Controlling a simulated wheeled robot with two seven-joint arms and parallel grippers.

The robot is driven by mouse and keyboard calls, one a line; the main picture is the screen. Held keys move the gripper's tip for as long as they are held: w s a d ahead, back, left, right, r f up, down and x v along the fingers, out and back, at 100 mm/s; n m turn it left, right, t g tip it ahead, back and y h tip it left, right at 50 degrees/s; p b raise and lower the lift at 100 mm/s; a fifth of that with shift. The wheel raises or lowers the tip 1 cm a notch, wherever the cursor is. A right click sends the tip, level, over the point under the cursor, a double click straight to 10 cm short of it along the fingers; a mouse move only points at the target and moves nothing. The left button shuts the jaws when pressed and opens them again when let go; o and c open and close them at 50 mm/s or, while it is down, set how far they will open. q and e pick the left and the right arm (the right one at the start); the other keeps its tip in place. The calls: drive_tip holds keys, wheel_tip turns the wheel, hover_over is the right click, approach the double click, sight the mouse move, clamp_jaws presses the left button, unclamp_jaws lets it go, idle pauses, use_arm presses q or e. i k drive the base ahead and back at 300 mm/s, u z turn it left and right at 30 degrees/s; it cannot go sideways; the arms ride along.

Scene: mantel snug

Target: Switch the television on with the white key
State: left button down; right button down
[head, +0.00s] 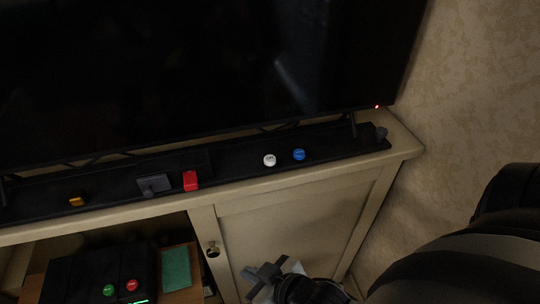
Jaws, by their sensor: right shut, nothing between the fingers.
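The television (200,65) fills the upper part of the head view. Its screen is dark, and a small red light (376,106) glows at its lower right corner. The white key (269,160) is a round button on the black strip (235,160) below the screen, just left of a blue key (299,155). My right gripper (263,273) is shut and empty at the bottom of the view, in front of the cabinet door. In the picture it is well below the white key and apart from it. My left gripper is not in view.
The strip also bears a red switch (190,180), a grey lever (152,186), an amber key (77,201) and a dark knob (381,133). In the open shelf below, a black box (75,277) has green and red buttons. A patterned wall (480,90) bounds the right.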

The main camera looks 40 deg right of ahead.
sight(269, 160)
drive_tip(key=z, duration=0.8)
drive_tip(key=k, duration=1.5)
drive_tip(key=u, duration=0.55)
drive_tip(key=i, duration=1)
drive_tip(key=u, duration=0.05)
